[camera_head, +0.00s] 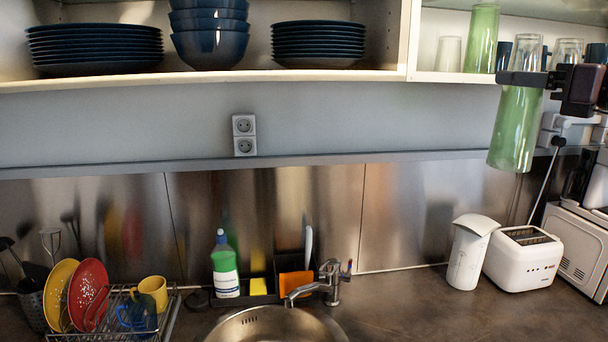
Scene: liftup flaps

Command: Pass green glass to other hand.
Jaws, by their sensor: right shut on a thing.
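A tall translucent green glass (514,130) is held at the right side of the head view, below and in front of the upper shelf. My right gripper (520,79) comes in from the right edge and is shut on the glass near its upper part. The glass is slightly tilted and hangs clear above the counter. A second green glass (481,40) stands in the cupboard to the left of the held one. My left gripper is not in view.
The cupboard shelf (300,76) holds blue plates (95,50), blue bowls (209,40) and clear glasses (447,54). Below are a dish rack, a soap bottle (225,270), a tap (333,280), a white canister (466,255) and a toaster (522,260). The space before the wall is free.

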